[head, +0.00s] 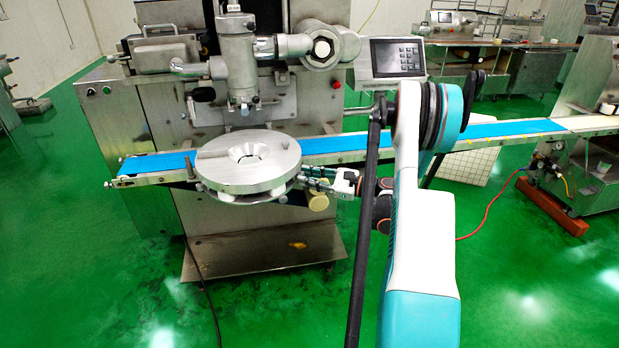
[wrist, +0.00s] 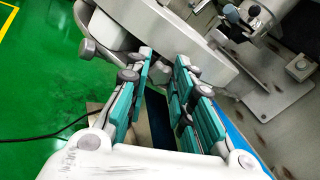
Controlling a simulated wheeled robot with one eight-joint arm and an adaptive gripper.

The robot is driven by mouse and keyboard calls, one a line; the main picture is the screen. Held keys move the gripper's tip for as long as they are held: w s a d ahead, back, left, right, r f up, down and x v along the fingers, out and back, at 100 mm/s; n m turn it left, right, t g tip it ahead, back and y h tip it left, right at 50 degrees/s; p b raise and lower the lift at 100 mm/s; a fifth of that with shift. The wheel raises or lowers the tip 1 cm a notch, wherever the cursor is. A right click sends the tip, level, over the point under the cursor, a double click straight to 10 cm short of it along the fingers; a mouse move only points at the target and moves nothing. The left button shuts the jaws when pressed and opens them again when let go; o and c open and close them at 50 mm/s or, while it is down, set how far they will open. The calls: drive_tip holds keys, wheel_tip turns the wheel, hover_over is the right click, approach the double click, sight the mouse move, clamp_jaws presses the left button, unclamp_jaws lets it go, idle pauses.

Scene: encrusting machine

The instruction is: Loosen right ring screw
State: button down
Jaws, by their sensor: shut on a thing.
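The round metal ring (head: 248,165) of the encrusting machine sits over the blue conveyor. Its pale disc also fills the upper middle of the wrist view (wrist: 205,42). My gripper (head: 308,180) is at the right edge of the ring in the head view. In the wrist view, the teal-padded fingers of my gripper (wrist: 165,62) reach the rim from below, one on each side of a small part under it. The gripper is shut on that part, which appears to be the right ring screw. The screw is mostly hidden by the fingers, and its turn cannot be told.
A grey knob (wrist: 88,47) protrudes left of the fingers in the wrist view. The blue conveyor belt (head: 500,132) runs behind the ring. A control panel (head: 397,57) stands above. Green floor (head: 80,270) is open at left.

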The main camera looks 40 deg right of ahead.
drive_tip(key=n, duration=2.7)
drive_tip(key=shift+f+n, duration=0.4)
drive_tip(key=shift+n, duration=0.3)
drive_tip(key=c, duration=1.4)
unclamp_jaws()
drive_tip(key=shift+s+d, duration=0.1)
drive_tip(key=v, duration=1.1)
drive_tip(key=shift+s, duration=0.35)
drive_tip(key=shift+d+r, duration=0.1)
